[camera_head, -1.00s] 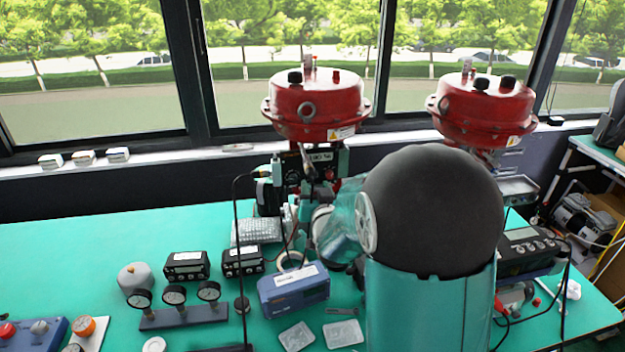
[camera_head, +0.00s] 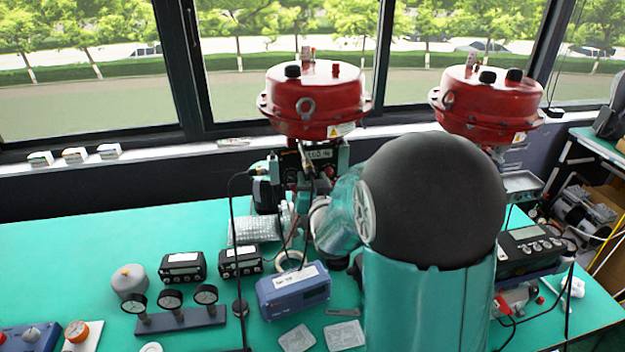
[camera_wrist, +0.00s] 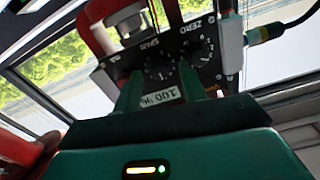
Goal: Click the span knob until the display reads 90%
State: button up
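The valve positioner's black panel (camera_wrist: 178,58) fills the upper middle of the wrist view, seen tilted and upside down. It carries a knob marked SPAN (camera_wrist: 158,67) and, to its right, a knob marked ZERO (camera_wrist: 191,46). The display (camera_wrist: 161,97) reads 100 %. The display (camera_head: 320,154) also shows in the head view, below the left red actuator (camera_head: 315,98). My gripper (camera_wrist: 160,78) is open, with its two green fingers apart on either side of the span knob and display. I cannot tell whether a fingertip touches the knob. The head view mostly hides my gripper behind my arm.
A second red actuator (camera_head: 487,102) stands to the right. A cable with a connector (camera_wrist: 264,32) joins the positioner's side. The green bench (camera_head: 80,245) holds a blue box (camera_head: 293,291), two black meters and gauges (camera_head: 170,299). Free bench lies at the left.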

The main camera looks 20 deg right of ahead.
jog(key=shift+s+r, duration=0.1)
jog(key=shift+s, duration=0.1)
jog(key=c, duration=0.3)
jog(key=shift+w, duration=0.2)
jog(key=c, duration=0.4)
grip_shut()
jog(key=shift+n, duration=0.3)
jog(key=shift+f+n, duration=0.2)
jog(key=shift+n, duration=2.3)
